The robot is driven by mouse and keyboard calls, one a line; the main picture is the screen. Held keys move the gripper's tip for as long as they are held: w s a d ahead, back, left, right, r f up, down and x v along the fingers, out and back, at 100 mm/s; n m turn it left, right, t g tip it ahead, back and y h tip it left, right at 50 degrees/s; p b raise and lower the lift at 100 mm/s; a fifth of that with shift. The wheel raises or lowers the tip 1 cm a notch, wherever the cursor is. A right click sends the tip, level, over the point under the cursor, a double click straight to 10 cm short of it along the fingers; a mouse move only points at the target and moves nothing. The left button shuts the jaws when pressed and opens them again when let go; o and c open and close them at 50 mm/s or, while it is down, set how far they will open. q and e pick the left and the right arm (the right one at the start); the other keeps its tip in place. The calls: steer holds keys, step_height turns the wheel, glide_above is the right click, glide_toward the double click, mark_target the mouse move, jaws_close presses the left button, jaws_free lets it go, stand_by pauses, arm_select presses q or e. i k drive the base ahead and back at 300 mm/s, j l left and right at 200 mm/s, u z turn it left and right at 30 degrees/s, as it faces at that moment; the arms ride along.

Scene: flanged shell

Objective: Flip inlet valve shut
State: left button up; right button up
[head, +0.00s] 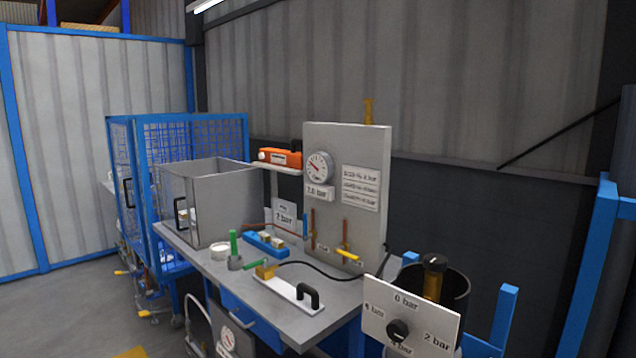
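A grey upright panel (345,140) stands at the back of the workbench. Low on it are two copper-coloured pipes with valves. One has a yellow lever (347,255) that lies slanted, close to horizontal. The other, to its left, has a reddish upright part (312,222) that may be a lever. Small labels beside them are too small to read, so I cannot tell which valve is the inlet. A round gauge (320,167) sits above, over a sign that seems to read 7.0 bar. Neither of my grippers is in view.
The grey bench (215,262) carries a large grey box (225,200), a white plate with a black handle (297,293), a green-handled part (234,246) and a black hose. A dial board (408,325) stands at front right. A blue mesh cage (200,135) is behind.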

mark_target(306, 236)
steer(key=i+j+z, duration=0.1)
steer(key=z, duration=0.25)
steer(key=i+j+z, duration=0.1)
steer(key=z, duration=0.3)
steer(key=i+j, duration=0.15)
steer(key=j, duration=0.2)
steer(key=i+j+z, duration=0.15)
steer(key=j, duration=0.2)
steer(key=i+j, duration=0.15)
steer(key=j, duration=0.2)
steer(key=i+j+z, duration=0.15)
steer(key=j, duration=0.2)
steer(key=i+j, duration=0.15)
steer(key=j, duration=0.2)
steer(key=i+j+z, duration=0.1)
steer(key=j, duration=0.3)
steer(key=i+j+z, duration=0.1)
steer(key=j, duration=0.3)
